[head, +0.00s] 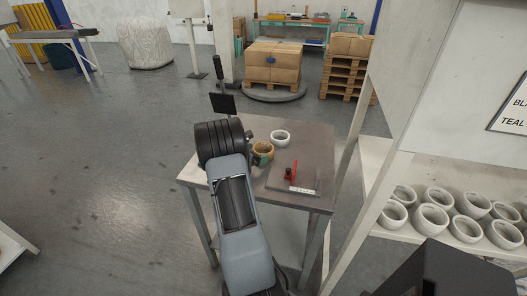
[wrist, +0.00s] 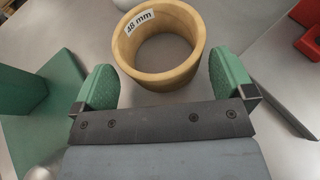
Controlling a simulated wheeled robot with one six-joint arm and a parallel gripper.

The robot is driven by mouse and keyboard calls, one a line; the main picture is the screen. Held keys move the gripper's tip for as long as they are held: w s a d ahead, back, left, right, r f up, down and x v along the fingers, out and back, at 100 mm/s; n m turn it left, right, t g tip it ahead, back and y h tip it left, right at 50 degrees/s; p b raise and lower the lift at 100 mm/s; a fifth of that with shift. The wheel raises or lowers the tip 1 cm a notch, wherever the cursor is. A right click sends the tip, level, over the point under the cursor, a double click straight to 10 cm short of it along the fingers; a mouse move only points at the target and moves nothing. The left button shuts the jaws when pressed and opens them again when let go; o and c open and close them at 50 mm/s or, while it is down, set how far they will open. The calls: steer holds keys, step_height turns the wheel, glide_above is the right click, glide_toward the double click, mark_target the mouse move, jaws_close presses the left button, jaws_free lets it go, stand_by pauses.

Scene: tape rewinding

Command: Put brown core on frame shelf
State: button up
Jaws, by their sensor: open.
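The brown core (wrist: 127,50) is a short, thick-walled ring with a white "48 mm" label, standing with its hole up on the work table. In the head view the core (head: 264,148) is partly hidden by my arm. My gripper (wrist: 165,80) is open, its two green fingers spread on either side of the near part of the core, with gaps visible. In the head view my gripper is mostly hidden behind my arm. A white frame (head: 345,190) with a shelf (head: 375,155) stands right of the table.
A grey plate with a red-handled tool (head: 290,172) lies right of the brown core. Several white cores (head: 432,218) occupy the right shelf. A green block (wrist: 40,105) stands left of my gripper.

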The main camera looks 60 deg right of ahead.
mark_target(260, 146)
steer(key=shift+x, duration=1.45)
steer(key=c, duration=0.6)
steer(key=shift+c, duration=0.2)
steer(key=shift+r, duration=0.2)
